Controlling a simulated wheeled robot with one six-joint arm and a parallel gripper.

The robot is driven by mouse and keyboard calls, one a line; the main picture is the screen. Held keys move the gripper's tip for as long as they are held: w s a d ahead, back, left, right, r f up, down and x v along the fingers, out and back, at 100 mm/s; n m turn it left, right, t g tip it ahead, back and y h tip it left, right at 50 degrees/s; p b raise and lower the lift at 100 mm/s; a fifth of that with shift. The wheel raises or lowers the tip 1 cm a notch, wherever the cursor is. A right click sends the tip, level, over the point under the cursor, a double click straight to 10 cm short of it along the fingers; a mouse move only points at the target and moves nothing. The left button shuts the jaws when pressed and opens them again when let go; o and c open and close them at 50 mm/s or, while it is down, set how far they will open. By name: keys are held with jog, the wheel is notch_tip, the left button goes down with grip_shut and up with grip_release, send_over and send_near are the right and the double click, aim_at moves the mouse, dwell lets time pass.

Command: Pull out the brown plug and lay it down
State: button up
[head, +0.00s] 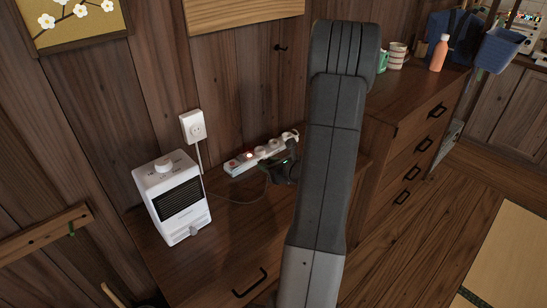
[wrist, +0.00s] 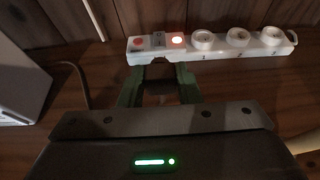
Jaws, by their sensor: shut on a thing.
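The white power strip (head: 262,154) lies on the brown cabinet top against the wall. It also shows in the wrist view (wrist: 215,42), with a red lit switch and several round white pieces along it. My gripper (wrist: 159,82) is shut, its green fingers at the strip's near edge, left of its middle. A dark brown plug (wrist: 160,73) is between the fingers, mostly in shadow. I cannot tell whether it is still in a socket. In the head view my gripper (head: 280,172) is dark and partly hidden by my arm.
A white heater (head: 172,197) stands left of the strip. A thin dark cord (head: 235,200) loops over the cabinet top near my gripper. A white wall outlet (head: 193,126) is above. The cabinet top (head: 222,238) is clear in front. Mugs and an orange bottle (head: 439,53) stand right.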

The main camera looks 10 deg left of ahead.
aim_at(270, 187)
jog(key=shift+f+b, duration=2.35)
jog(key=shift+f, duration=1.2)
jog(key=o, duration=1.1)
jog(key=shift+c, duration=0.2)
jog(key=shift+d, duration=0.1)
jog(key=v, duration=1.3)
jog(key=shift+s+d+r+p, duration=0.2)
jog(key=shift+s+d+p, duration=0.05)
jog(key=shift+p, duration=0.1)
